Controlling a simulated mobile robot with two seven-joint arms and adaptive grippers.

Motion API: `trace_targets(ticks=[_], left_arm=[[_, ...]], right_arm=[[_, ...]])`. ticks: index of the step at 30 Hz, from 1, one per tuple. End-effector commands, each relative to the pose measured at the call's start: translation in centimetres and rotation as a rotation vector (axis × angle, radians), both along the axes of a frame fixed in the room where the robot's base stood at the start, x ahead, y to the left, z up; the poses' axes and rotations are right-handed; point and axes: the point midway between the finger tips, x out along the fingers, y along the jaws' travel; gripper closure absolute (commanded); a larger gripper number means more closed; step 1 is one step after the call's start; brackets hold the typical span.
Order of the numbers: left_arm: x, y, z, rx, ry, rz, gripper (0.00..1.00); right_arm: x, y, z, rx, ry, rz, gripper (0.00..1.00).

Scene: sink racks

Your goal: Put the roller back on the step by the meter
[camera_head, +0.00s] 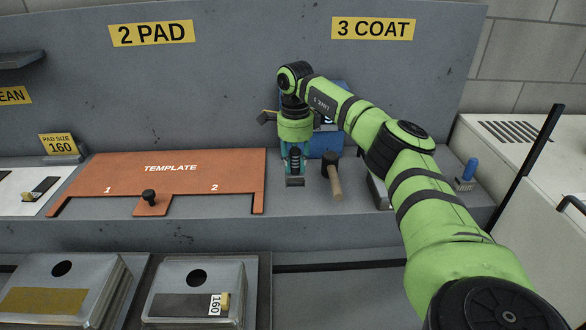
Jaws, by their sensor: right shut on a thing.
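The roller (335,184), with a dark head and a pale wooden handle, is just right of my right gripper's fingers, over the grey step. Its handle points down toward the front. My right gripper (295,180) points down, shut, with its tips low by the step. The exact grip point is hidden, and I cannot tell whether the roller touches the step. The blue meter (325,143) stands right behind, partly covered by my right gripper and arm. The grey step (300,203) runs in front of the back panel. My left gripper is out of view.
An orange template (228,170) with a black knob lies left of my gripper. A blue-handled brush (467,170) stands at the step's right end, past my arm. Lidded metal boxes (196,290) sit below in front. A white cabinet (540,180) is at right.

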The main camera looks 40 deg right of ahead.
Motion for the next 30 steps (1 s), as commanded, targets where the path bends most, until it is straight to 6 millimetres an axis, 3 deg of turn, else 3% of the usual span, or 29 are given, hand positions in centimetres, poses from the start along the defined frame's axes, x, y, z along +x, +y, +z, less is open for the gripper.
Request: trace_targets(ticks=[6, 15, 27, 28, 29, 30], left_arm=[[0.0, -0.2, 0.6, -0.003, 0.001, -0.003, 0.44], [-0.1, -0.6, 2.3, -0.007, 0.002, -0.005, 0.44], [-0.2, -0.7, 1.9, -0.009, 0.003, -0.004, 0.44], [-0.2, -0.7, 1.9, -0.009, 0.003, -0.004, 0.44], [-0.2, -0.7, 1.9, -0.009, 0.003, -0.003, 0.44], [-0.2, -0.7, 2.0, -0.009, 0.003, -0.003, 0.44]], right_arm=[[0.9, 0.1, -0.8, -0.001, 0.002, 0.0, 1.0], [0.8, 0.1, -4.4, -0.001, 0.002, 0.001, 1.0], [0.8, 0.1, -5.1, -0.001, 0.0, 0.001, 1.0], [0.8, 0.1, -5.0, -0.001, 0.001, 0.001, 0.6], [0.8, 0.1, -5.0, -0.001, 0.001, 0.001, 0.48], [0.8, 0.1, -5.0, -0.001, 0.001, 0.001, 0.48]])
